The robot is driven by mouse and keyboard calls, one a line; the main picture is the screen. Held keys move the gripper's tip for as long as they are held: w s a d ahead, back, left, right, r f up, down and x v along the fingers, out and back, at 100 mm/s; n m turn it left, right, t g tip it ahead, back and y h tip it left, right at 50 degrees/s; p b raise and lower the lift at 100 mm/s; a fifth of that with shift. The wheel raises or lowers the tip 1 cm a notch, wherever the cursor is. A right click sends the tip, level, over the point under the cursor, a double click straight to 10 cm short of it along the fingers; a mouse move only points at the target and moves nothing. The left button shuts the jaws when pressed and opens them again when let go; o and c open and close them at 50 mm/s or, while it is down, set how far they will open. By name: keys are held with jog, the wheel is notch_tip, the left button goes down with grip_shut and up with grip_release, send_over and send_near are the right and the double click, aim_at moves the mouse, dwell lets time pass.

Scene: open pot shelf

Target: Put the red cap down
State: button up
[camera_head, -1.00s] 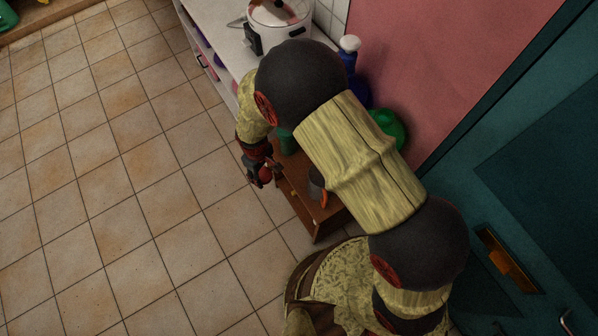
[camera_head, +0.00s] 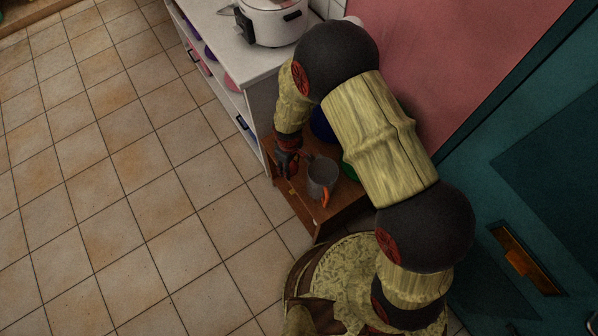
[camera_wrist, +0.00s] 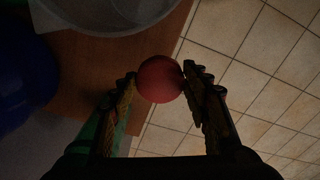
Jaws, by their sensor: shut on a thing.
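My gripper (camera_wrist: 160,85) is shut on the red cap (camera_wrist: 159,79), a small round red piece pinched between the fingertips in the wrist view. In the wrist view the cap overlaps the front edge of the brown wooden shelf (camera_wrist: 100,75), with floor tiles beyond. In the head view my gripper (camera_head: 287,168) is at the left edge of the wooden shelf (camera_head: 325,214), left of a grey mug. The cap is not clearly visible there. I cannot tell whether the cap touches the wood.
The grey mug (camera_head: 322,172) with an orange handle stands on the wooden shelf. A blue object (camera_head: 322,125) and a green object (camera_head: 349,169) are behind my arm. A white shelf unit (camera_head: 250,80) carries a rice cooker (camera_head: 270,22). Tiled floor (camera_head: 130,180) lies open to the left.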

aim_at(299, 175)
jog(key=d+f, duration=0.1)
jog(key=f, duration=0.1)
jog(key=w+d+f+b, duration=0.1)
jog(key=shift+w+d+f, duration=0.1)
jog(key=shift+d+f, duration=0.25)
jog(key=shift+w+d+f+b, duration=0.15)
jog(key=shift+f+b, duration=0.7)
jog(key=shift+f, duration=0.8)
jog(key=shift+f, duration=0.1)
jog(key=o, duration=0.7)
jog(key=shift+o, duration=0.2)
notch_tip(299, 175, up, 12)
jog(key=p, duration=0.4)
